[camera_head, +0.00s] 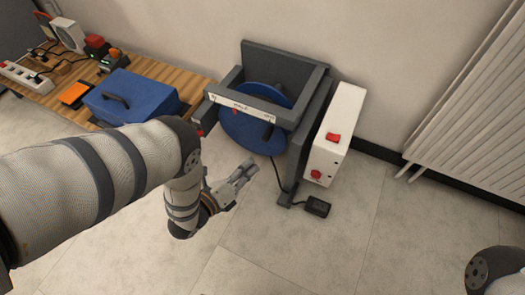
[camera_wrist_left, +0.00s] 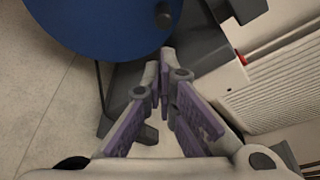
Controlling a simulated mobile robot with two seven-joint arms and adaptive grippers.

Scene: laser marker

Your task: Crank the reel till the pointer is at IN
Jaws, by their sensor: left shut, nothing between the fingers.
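The reel is a blue disc (camera_head: 248,135) in a dark grey frame (camera_head: 284,62). It also fills the top of the left wrist view (camera_wrist_left: 95,22). A dark crank knob (camera_head: 268,132) stands out from the disc's face; it shows in the wrist view too (camera_wrist_left: 163,18). A white scale plate (camera_head: 245,105) crosses the frame, its lettering too small to read. A small red pointer (camera_head: 235,111) is left of the plate's middle. My left gripper (camera_head: 250,165) is shut and empty in front of the reel, below the knob and apart from it. My right gripper is out of view.
A white box (camera_head: 335,135) with red switches stands right of the reel. A black box (camera_head: 318,206) with a cable lies on the floor. A wooden bench (camera_head: 160,72) with a blue case (camera_head: 135,98) is at left, a radiator (camera_head: 470,105) at right. The front floor is clear.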

